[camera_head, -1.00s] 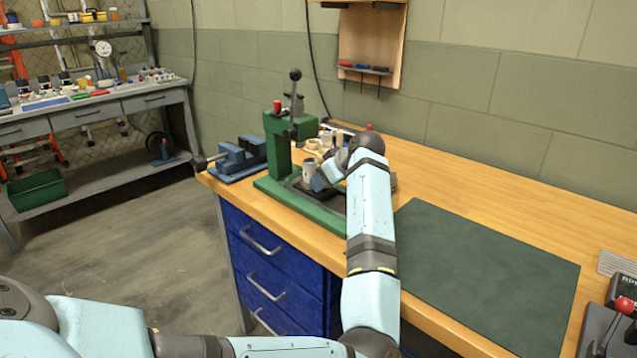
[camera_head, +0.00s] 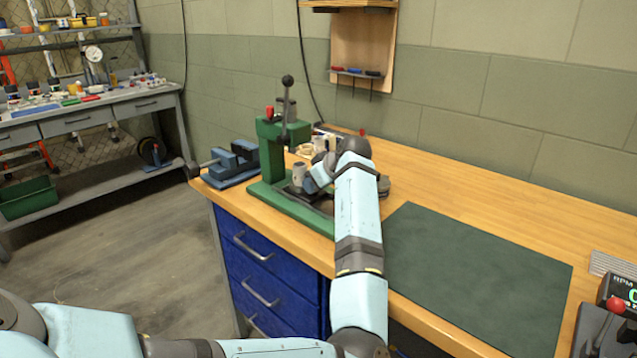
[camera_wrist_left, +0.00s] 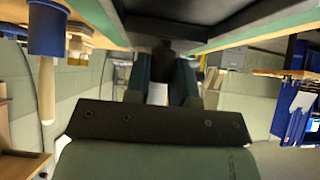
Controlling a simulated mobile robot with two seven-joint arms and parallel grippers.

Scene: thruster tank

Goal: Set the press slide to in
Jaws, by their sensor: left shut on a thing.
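The green press (camera_head: 268,150) stands at the back left of the workbench, with a lever and black ball on top. Its dark slide (camera_head: 320,205) lies on the green base, partly covered by my arm. A small grey metal cup (camera_head: 299,174) stands at the slide, under the press head. My left gripper (camera_head: 312,184) is low at the press, just right of the cup. In the left wrist view, its fingers (camera_wrist_left: 162,70) are shut on a dark part (camera_wrist_left: 163,45) between the green base rails, likely the slide's handle. The exact contact is hidden in the head view. My right gripper is not in view.
A blue vise (camera_head: 232,162) sits left of the press. Small parts (camera_head: 318,143) lie behind it. A dark green mat (camera_head: 480,270) lies clear on the right. A control box with a red-knobbed lever (camera_head: 612,310) is at the right edge.

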